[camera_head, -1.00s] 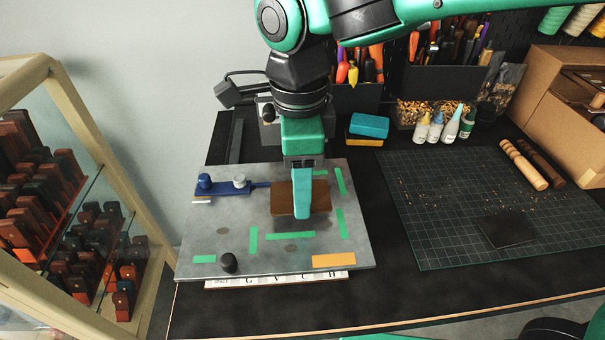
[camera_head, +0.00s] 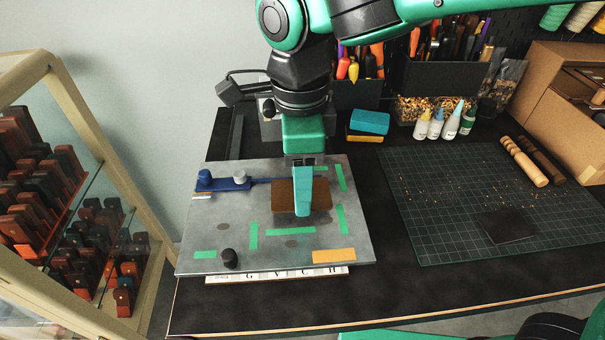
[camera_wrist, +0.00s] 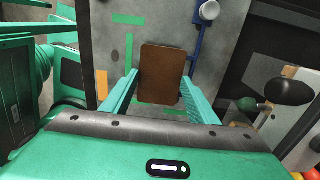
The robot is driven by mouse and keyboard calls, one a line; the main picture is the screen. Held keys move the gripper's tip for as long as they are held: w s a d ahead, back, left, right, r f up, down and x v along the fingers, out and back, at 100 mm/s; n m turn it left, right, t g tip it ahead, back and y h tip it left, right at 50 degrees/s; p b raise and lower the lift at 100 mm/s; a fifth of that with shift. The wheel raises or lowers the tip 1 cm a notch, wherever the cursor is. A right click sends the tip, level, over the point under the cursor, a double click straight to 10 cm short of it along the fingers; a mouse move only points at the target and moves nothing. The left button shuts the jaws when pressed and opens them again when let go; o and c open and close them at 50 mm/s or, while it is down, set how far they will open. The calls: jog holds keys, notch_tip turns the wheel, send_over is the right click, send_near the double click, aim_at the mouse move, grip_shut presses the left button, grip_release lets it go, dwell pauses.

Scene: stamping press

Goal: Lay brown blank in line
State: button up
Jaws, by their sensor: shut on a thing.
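My gripper (camera_head: 303,208) is shut on the brown blank (camera_head: 284,196), a flat dark-brown rectangle with rounded corners. In the wrist view the blank (camera_wrist: 162,70) lies between the two teal fingers (camera_wrist: 160,88). It is over the grey metal plate (camera_head: 215,235), inside an area marked by green tape strips (camera_head: 290,231). A shadow shows beside its lower right edge; I cannot tell for certain whether it touches the plate. The front finger hides part of the blank in the head view.
A blue bar with knobs (camera_head: 222,184) is at the plate's upper left, close to the blank. A black knob (camera_head: 230,258) and orange strip (camera_head: 334,256) are at the front. A lettered strip (camera_head: 290,275) lies before the plate. A cutting mat (camera_head: 450,220) is right, a glass cabinet (camera_head: 85,200) left.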

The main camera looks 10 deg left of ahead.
jog(key=shift+f, duration=1)
jog(key=o, duration=1)
jog(key=shift+c, duration=1.1)
jog(key=shift+r, duration=3.55)
jog(key=shift+d, duration=0.1)
